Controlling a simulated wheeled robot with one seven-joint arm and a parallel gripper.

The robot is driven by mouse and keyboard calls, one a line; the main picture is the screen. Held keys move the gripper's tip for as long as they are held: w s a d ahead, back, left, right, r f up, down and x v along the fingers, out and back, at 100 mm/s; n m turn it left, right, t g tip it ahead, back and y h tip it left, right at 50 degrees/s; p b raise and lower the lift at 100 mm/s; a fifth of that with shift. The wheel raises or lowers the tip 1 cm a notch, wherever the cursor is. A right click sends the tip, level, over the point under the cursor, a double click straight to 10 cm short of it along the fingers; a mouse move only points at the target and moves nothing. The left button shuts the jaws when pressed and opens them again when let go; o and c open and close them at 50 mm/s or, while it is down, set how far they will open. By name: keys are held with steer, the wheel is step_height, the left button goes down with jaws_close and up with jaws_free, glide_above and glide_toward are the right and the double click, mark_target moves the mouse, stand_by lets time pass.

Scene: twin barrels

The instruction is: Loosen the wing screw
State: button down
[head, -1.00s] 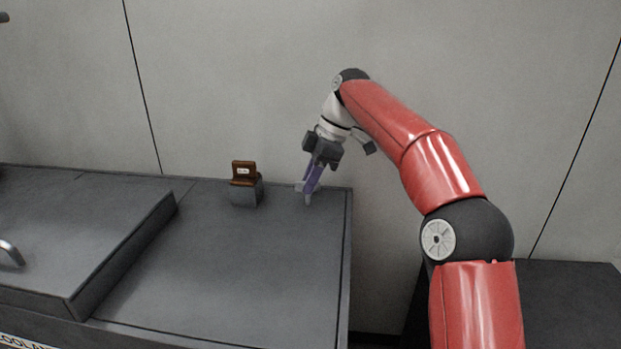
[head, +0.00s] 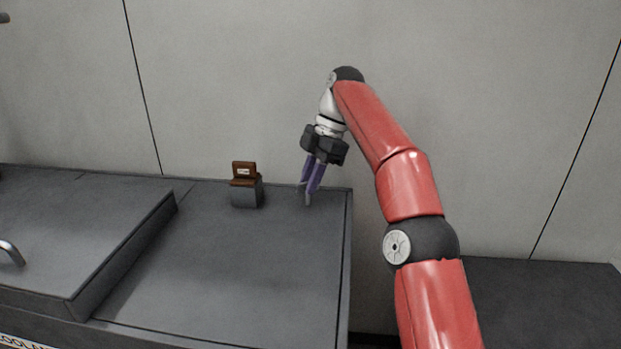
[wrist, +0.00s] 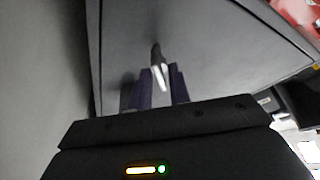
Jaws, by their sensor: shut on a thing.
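The wing screw (head: 308,199) is a small grey metal piece at the back right of the dark grey bench top, partly hidden by my fingers. In the wrist view the wing screw (wrist: 158,68) shows as a light metal piece between my purple fingers, with a darker stem beyond it. My gripper (head: 310,189) points down, tilted, with its two purple fingers around the screw. It is shut on the screw, and it also shows in the wrist view (wrist: 160,82).
A small brown box with a white label (head: 245,173) sits on a grey block (head: 247,194) to the left of my gripper. A raised dark panel (head: 80,235) lies at the left. The bench top (head: 235,275) in front is clear. The grey wall (head: 230,80) stands close behind.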

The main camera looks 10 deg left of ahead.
steer(key=shift+f, duration=0.1)
steer(key=c, duration=1.6)
jaws_free()
steer(key=shift+o, duration=0.2)
